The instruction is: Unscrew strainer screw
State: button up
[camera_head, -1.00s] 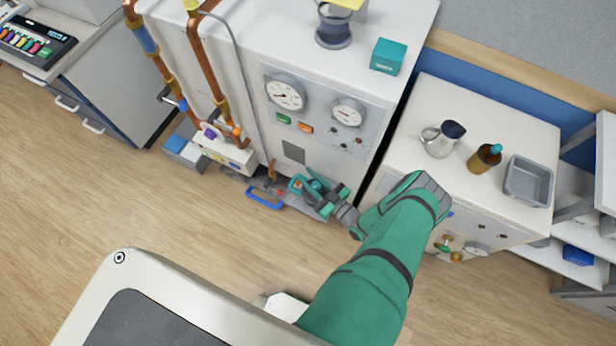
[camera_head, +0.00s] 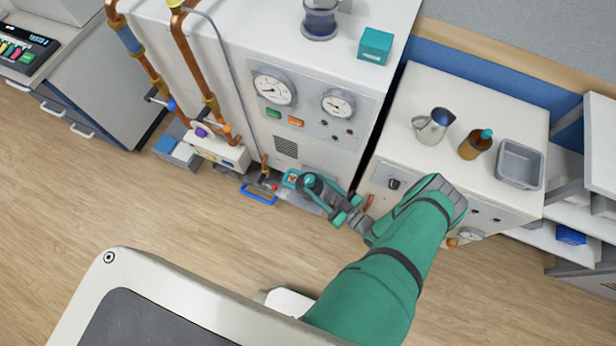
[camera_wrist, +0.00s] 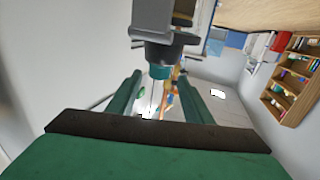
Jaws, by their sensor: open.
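A teal round cap, which looks like the strainer screw (camera_wrist: 160,72), shows in the wrist view at the end of a grey flanged body (camera_wrist: 165,48). My gripper (camera_wrist: 161,84) is open, with one green finger on each side of the cap's line. I cannot tell whether the fingers reach around the cap or stop short of it, and no contact is clear. In the head view my gripper (camera_head: 325,197) is low at the front foot of the white gauge cabinet (camera_head: 325,75), where its fingers partly hide the fitting.
Copper pipes (camera_head: 189,65) run down left of the cabinet. A blue handle (camera_head: 258,195) is low beside my gripper. The wood floor (camera_head: 150,220) in front is clear.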

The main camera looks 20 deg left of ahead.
jog(key=shift+v, duration=1.4)
